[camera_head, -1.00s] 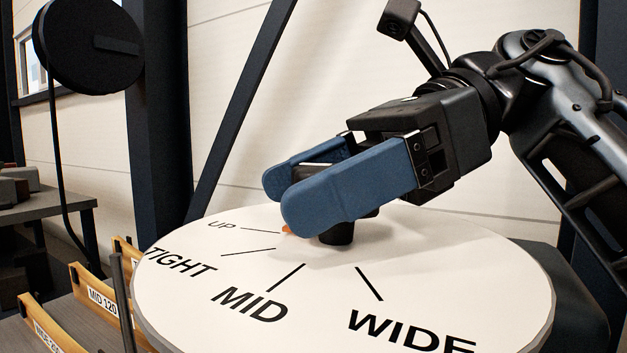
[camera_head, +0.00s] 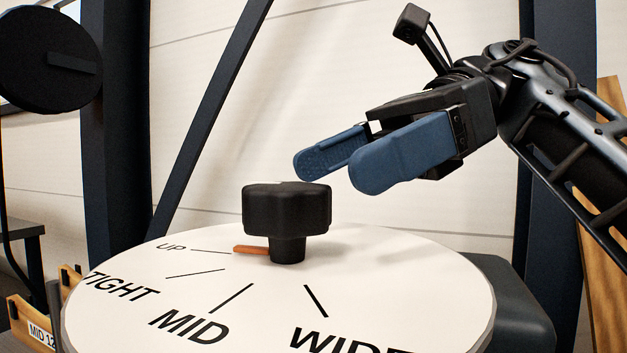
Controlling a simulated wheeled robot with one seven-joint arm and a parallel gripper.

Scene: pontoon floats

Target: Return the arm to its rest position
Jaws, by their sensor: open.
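My gripper (camera_head: 345,172) has blue fingers and is open and empty. It is above and to the right of the black knob (camera_head: 287,207), apart from it. The knob stands upright on a round white dial (camera_head: 390,290). Its orange pointer (camera_head: 251,250) points left, close to the line beside the word UP. The dial also bears the words TIGHT, MID and WIDE, with a line for each. My arm reaches in from the right edge of the view.
A dark round disc (camera_head: 45,60) on a stand is at the upper left. Dark posts and a slanted brace (camera_head: 210,120) stand behind the dial. Labelled wooden dividers (camera_head: 35,322) are at the lower left. The space above the dial's left side is clear.

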